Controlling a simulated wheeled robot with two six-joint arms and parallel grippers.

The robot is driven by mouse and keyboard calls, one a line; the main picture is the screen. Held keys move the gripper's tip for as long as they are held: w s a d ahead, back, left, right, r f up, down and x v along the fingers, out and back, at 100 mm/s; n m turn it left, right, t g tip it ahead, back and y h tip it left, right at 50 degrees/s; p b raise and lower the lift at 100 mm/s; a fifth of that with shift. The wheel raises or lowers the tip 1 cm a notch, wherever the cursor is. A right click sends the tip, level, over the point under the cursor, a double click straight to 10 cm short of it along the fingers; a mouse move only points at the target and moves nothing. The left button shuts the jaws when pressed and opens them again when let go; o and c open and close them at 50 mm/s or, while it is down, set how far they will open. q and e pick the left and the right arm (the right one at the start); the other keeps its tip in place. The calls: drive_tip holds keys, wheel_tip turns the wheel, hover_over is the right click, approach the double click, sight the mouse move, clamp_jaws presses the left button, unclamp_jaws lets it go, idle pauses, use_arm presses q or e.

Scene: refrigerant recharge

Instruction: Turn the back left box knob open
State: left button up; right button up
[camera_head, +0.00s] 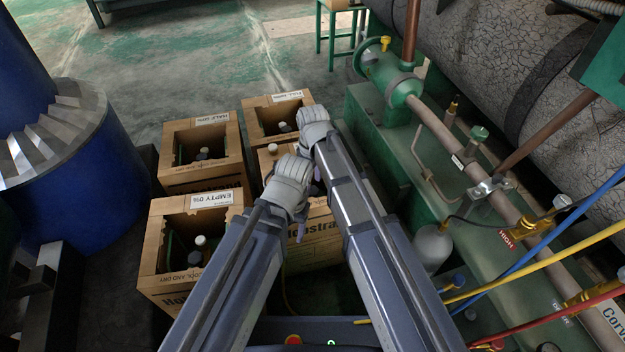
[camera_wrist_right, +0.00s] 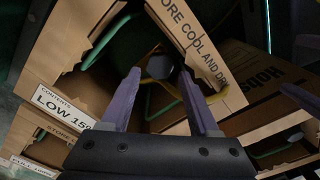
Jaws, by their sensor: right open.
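The back left box (camera_head: 176,185) is a brown carton with a white label that seems to read HALF 50%. Inside stands a cylinder with a small pale-and-dark top knob (camera_head: 203,153). In the head view my right gripper (camera_head: 318,174) is to the right of this box, its fingers mostly hidden by its wrist. In the right wrist view my right gripper (camera_wrist_right: 160,72) is open and empty, pointing into a box labelled LOW (camera_wrist_right: 62,106).
The EMPTY 0% box (camera_head: 152,240) stands front left, the back right box (camera_head: 252,118) behind my grippers. A blue cylinder (camera_head: 85,180) stands far left. Green machinery with pipes (camera_head: 375,135) and coloured hoses (camera_head: 550,270) bounds the right. Open floor (camera_head: 180,60) lies behind the boxes.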

sight(313, 190)
wheel_tip(313, 190, up, 5)
drive_tip(key=p, duration=0.3)
drive_tip(key=shift+f+p, duration=0.15)
drive_tip(key=shift+p, duration=0.2)
drive_tip(key=s+d+m, duration=0.5)
drive_tip(key=d+m, duration=0.1)
drive_tip(key=d, duration=0.2)
drive_tip(key=s+d+m, duration=0.5)
drive_tip(key=s+d, duration=0.1)
drive_tip(key=d, duration=0.3)
drive_tip(key=s+a+n+h, duration=0.1)
drive_tip(key=s+a+n, duration=0.15)
drive_tip(key=a, duration=0.35)
drive_tip(key=s+a+n, duration=0.1)
drive_tip(key=s+a, duration=0.2)
drive_tip(key=a, duration=0.2)
wheel_tip(313, 190, up, 37)
drive_tip(key=p, duration=3.7)
drive_tip(key=shift+r, duration=0.2)
drive_tip(key=shift+s, duration=0.1)
